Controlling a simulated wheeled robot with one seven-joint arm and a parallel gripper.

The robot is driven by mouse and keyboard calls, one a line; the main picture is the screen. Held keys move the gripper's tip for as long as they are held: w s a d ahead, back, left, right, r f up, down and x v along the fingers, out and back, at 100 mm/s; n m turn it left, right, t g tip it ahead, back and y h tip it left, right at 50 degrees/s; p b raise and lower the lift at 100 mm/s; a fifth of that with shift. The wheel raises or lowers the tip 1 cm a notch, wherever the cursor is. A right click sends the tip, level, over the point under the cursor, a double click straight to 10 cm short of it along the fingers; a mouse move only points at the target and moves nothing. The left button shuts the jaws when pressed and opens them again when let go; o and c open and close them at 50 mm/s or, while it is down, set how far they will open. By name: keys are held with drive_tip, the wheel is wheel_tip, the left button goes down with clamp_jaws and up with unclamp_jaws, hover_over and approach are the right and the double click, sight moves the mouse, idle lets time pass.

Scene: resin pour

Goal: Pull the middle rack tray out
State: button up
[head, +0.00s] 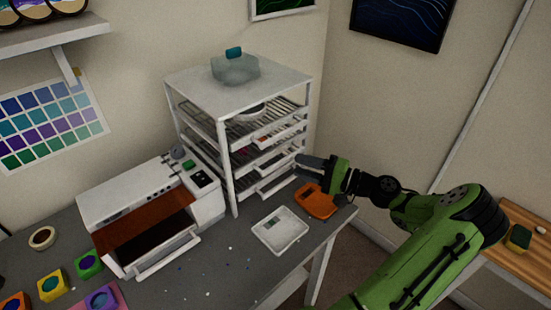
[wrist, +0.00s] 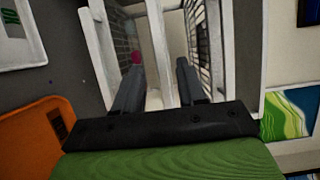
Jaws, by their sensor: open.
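The white rack (head: 223,160) stands at the back of the grey table, with wire trays stacked on several levels. The middle tray (head: 274,161) sits in the rack, its white front facing right. My gripper (head: 303,161) is at the rack's right front, close to that tray front. In the wrist view my gripper (wrist: 158,85) is open, its two dark fingers apart. A white bar (wrist: 156,45) of the rack or a tray front shows between the fingers. I cannot tell whether the fingers touch it.
An orange scale-like device (head: 316,202) lies just below my gripper. A white shallow tray (head: 280,231) lies in front of the rack. A white printer-like machine (head: 130,190) stands at left. A clear box (head: 236,69) sits on the rack top.

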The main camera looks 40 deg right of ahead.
sight(286, 161)
drive_tip(key=x, duration=0.8)
drive_tip(key=shift+s, duration=0.1)
clamp_jaws()
